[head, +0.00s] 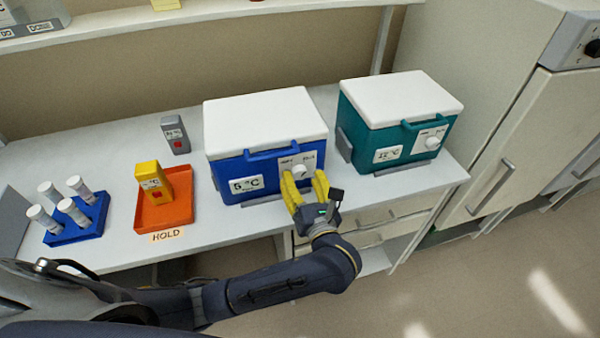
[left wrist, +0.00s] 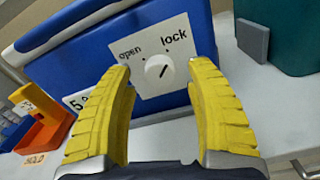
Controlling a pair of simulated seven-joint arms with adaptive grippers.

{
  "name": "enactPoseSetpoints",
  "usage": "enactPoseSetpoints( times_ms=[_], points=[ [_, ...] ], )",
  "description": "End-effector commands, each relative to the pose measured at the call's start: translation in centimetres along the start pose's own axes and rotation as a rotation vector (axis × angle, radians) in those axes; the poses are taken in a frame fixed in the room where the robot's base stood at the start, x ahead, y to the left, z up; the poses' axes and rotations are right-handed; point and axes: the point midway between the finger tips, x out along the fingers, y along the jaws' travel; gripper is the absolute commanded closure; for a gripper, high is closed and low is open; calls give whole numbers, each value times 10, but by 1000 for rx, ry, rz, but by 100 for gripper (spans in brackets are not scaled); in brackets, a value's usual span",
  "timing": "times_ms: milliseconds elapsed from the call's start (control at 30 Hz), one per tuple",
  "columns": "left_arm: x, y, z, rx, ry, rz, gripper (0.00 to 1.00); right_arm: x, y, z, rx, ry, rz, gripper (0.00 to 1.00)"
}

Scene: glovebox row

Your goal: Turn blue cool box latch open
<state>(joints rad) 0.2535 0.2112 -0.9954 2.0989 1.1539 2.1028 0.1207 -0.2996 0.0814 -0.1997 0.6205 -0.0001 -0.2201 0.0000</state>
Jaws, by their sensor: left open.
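The blue cool box (head: 228,146) with a white lid stands on the bench, in the middle of the head view. Its white round latch knob (left wrist: 159,68) sits on a white plate (left wrist: 180,45) marked "open" at left and "lock" at right. The dark line on the knob slants up toward "lock". My left gripper (head: 306,185) is in front of the knob, its yellow fingers open and apart. In the left wrist view the knob shows beyond and between the open fingers (left wrist: 165,95), with nothing held. My right gripper is not in view.
A teal cool box (head: 400,100) with its own knob stands to the right. An orange tray (head: 180,215) with a yellow device (head: 153,178), a grey device (head: 175,135) and a blue rack (head: 85,232) of white-capped tubes are at left. Drawers (head: 375,215) are below the bench.

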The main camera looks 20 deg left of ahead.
Motion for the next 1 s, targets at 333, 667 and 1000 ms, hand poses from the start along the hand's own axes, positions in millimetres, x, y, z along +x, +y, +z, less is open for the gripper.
enactPoseSetpoints(
  times_ms=[333, 667, 1000],
  points=[
    [20, 0, 0, -1, 0, 1, 45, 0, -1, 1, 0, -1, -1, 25],
    [21, 0, 0, 0, 0, 1, 45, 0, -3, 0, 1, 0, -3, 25],
    [21, 0, 0, 0, 0, 1, 85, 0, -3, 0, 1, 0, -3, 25]
  ],
)
